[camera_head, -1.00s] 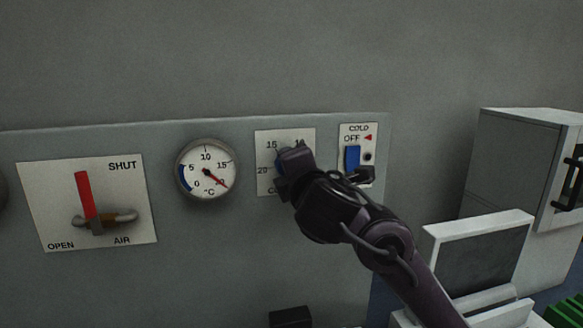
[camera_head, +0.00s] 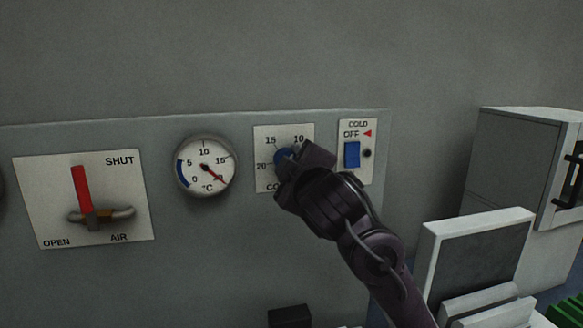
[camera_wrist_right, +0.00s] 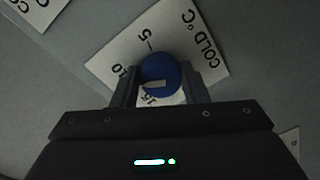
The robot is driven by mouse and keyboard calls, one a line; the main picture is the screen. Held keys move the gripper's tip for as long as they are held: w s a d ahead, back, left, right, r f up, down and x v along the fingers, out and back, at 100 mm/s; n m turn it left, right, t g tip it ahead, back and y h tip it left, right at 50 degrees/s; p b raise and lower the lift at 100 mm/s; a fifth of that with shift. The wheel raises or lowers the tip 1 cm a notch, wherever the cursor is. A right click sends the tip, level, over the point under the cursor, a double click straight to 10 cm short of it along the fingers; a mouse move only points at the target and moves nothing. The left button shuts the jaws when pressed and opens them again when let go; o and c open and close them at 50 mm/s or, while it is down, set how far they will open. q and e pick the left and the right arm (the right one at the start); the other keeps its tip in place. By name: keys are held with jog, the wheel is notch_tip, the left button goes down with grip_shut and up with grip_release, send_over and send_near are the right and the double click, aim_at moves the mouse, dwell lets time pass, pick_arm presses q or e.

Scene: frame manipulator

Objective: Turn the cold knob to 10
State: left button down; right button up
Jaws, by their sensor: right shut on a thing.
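The cold knob (camera_head: 283,156) is round and blue, on a white plate (camera_head: 265,134) marked with 10, 15 and 20 in the head view. My right gripper (camera_head: 287,163) is at the knob and covers part of it and of the plate. In the right wrist view, the fingers (camera_wrist_right: 161,92) are shut on the cold knob (camera_wrist_right: 162,69), one on each side. A pale mark on the knob sits low on its face, on the side of the 10 and 15; its exact reading is unclear. My left gripper is not in view.
A blue switch (camera_head: 352,155) sits on a plate right of the knob, with a red arrow at OFF. A round temperature gauge (camera_head: 205,168) is to the left, then a red-handled air lever (camera_head: 82,190). A white-framed panel (camera_head: 475,255) stands lower right.

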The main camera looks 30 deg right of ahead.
jog(key=shift+f+m, duration=0.2)
jog(key=shift+m, duration=0.4)
jog(key=o, duration=1)
jog(key=shift+r, duration=0.1)
jog(key=shift+c, duration=0.2)
jog(key=b+v, duration=0.1)
jog(key=v, duration=0.6)
jog(key=shift+s, duration=0.4)
jog(key=shift+a, duration=0.1)
